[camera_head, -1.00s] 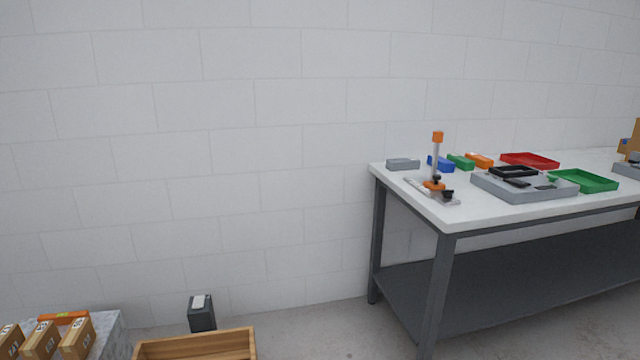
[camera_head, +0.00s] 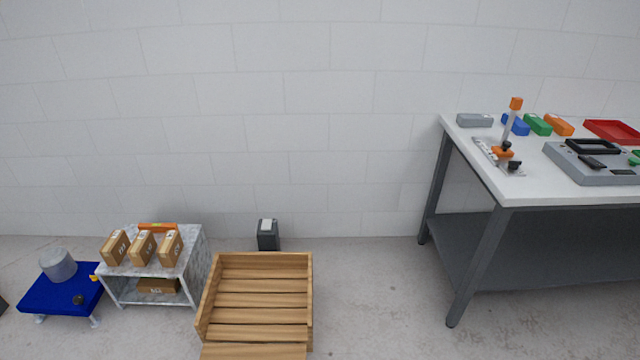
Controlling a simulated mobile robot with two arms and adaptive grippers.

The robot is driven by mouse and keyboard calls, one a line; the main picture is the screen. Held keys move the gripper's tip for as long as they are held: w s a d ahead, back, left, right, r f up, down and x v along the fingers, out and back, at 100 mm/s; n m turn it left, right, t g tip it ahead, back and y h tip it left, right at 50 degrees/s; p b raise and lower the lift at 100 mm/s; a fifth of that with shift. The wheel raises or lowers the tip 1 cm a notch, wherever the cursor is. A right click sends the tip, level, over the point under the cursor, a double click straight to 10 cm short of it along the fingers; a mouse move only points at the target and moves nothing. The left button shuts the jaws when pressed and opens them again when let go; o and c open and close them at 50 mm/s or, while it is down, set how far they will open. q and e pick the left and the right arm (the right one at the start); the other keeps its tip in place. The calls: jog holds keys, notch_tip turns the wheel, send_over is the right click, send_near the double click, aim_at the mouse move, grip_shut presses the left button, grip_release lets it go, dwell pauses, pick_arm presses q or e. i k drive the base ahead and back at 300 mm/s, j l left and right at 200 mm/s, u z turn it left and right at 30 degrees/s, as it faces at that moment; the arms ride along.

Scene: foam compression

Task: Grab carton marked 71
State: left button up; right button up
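Three small brown cartons with white labels stand in a row on top of a low grey marbled stand (camera_head: 197,262): a left carton (camera_head: 115,248), a middle carton (camera_head: 142,249) and a right carton (camera_head: 171,248). Another brown carton (camera_head: 158,286) lies on the stand's lower shelf. The label numbers are too small to read, so I cannot tell which carton is marked 71. Neither of my grippers is in view.
An open slatted wooden crate (camera_head: 262,262) stands on the floor right of the stand, with a dark bin (camera_head: 268,236) behind it. A blue wheeled platform (camera_head: 62,296) carries a clear cylinder (camera_head: 58,265) at left. A white-topped workbench (camera_head: 490,172) stands right. Floor between crate and bench is clear.

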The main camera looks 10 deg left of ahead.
aim_at(113, 251)
jog(key=u, duration=1.8)
jog(key=i+j+z, duration=0.1)
jog(key=i+j, duration=0.15)
